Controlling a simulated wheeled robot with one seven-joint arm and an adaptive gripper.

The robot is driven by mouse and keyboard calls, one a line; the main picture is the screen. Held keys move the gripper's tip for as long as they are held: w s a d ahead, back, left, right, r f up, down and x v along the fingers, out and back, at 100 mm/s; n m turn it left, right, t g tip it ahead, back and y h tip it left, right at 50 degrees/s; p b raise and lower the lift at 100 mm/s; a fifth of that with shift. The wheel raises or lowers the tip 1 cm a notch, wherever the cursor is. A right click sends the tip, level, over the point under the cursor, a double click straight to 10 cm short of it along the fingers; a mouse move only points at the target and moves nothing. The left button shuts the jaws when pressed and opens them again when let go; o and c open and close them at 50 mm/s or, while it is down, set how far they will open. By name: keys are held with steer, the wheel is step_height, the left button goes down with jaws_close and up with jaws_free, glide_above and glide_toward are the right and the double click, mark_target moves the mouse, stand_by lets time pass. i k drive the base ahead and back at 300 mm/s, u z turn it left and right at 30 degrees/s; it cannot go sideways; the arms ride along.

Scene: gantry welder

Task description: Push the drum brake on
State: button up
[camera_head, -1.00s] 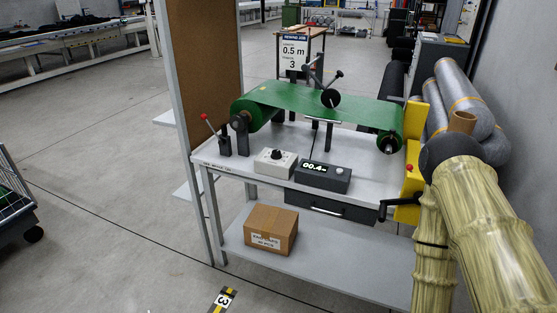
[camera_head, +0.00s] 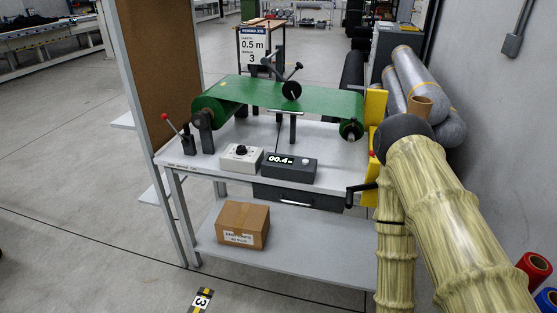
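The lever beside the left drum looks like the drum brake. It has a red knob (camera_head: 165,116) and a thin rod leaning up and left from a dark bracket (camera_head: 187,141) on the table's left end. Small lettering on the table edge below it is too small to read surely. The left drum (camera_head: 206,112) carries one end of a green belt or sheet (camera_head: 270,93). My ribbed, sleeved arm fills the right side, well apart from the lever. My gripper is not visible.
The grey bench (camera_head: 230,182) holds a white dial box (camera_head: 241,158) and a dark meter reading 00.4 m (camera_head: 289,167). A black crank (camera_head: 358,193) sticks out at the right front. A cardboard box (camera_head: 243,224) is on the lower shelf.

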mark_target(183, 142)
steer(key=u, duration=0.8)
steer(key=i, duration=0.8)
steer(key=u, duration=0.55)
steer(key=i, duration=0.55)
steer(key=z, duration=0.1)
